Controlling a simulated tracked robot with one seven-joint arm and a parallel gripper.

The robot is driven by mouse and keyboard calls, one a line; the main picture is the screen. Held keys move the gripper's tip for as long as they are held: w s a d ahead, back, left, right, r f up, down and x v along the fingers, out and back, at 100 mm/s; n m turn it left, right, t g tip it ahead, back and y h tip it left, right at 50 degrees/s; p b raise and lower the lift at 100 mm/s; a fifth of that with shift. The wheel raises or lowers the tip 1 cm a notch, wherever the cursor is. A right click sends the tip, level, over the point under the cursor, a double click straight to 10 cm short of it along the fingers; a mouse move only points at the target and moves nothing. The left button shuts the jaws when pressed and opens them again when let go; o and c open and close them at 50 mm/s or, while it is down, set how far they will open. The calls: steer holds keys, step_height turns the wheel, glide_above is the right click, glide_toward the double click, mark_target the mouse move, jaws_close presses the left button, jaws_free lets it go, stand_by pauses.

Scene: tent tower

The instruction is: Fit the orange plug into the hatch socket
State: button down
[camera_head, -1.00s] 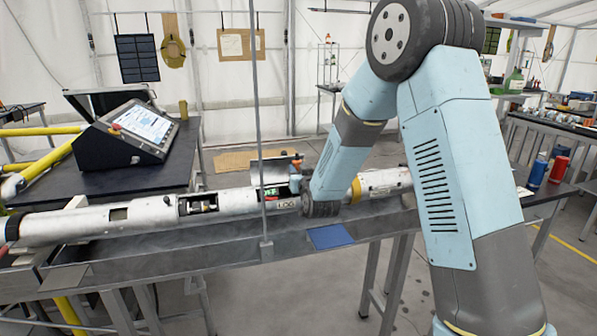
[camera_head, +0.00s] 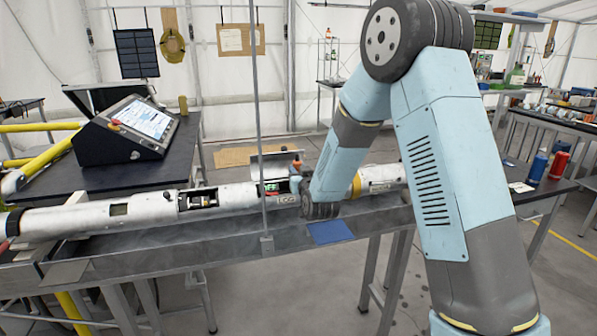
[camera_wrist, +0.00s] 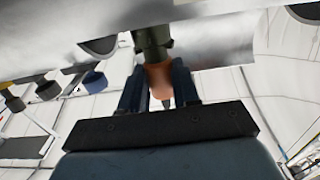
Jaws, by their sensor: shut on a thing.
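The orange plug (camera_wrist: 158,80) is between my gripper's two dark fingers in the wrist view. My gripper (camera_wrist: 158,70) is shut on it. A dark olive cylindrical part (camera_wrist: 151,40) continues from the plug towards the silver body at the top of the picture. In the head view, a small orange part (camera_head: 297,165) shows beside the open hatch (camera_head: 272,188) of the long white tube (camera_head: 235,197). My wrist is just right of that hatch and hides the gripper. The socket itself cannot be made out, nor whether the plug touches it.
The tube lies along a grey metal bench (camera_head: 200,243). A thin vertical pole (camera_head: 257,110) stands in front of it. A raised metal hatch cover (camera_head: 275,163) is behind the opening. A blue mat (camera_head: 330,231) lies on the bench. A console (camera_head: 130,130) stands at the back left.

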steer(key=shift+f, duration=0.2)
steer(key=c, duration=0.8)
jaws_free()
steer(key=shift+o, duration=0.2)
steer(key=v, duration=1.3)
steer(key=shift+s, duration=0.4)
steer(key=shift+d, duration=0.1)
